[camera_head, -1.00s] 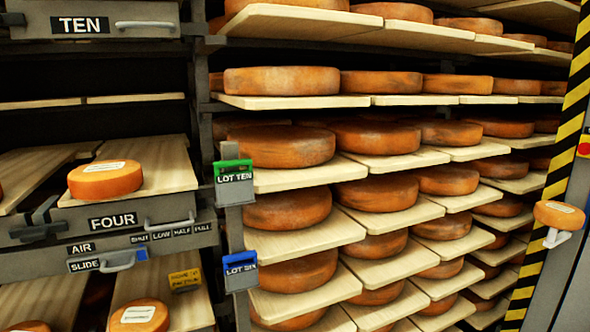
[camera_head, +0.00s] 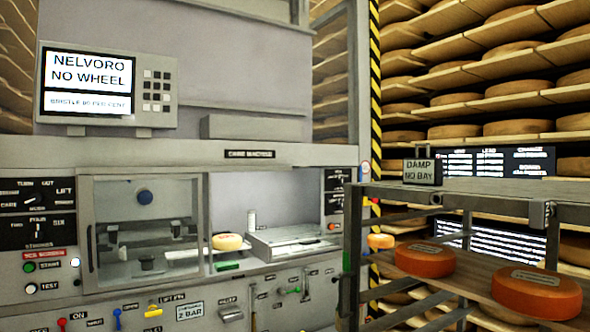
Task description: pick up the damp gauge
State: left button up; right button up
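The damp gauge (camera_head: 423,171) is a small dark box with a handle on top and a display reading "DAMP NO BAY". It stands upright on the top shelf of a grey metal rack (camera_head: 480,189), right of centre, near the shelf's left end. Neither of my grippers is in view, so I cannot see how they stand relative to the gauge.
Orange cheese wheels (camera_head: 537,291) sit on a board lower in the rack. A grey machine (camera_head: 270,155) with a screen (camera_head: 88,83), knobs and levers fills the left. Dark text panels (camera_head: 497,163) stand behind the rack. The top shelf right of the gauge looks clear.

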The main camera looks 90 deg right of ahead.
aim_at(428, 171)
jog(key=z, duration=3.45)
jog(key=j, duration=0.15)
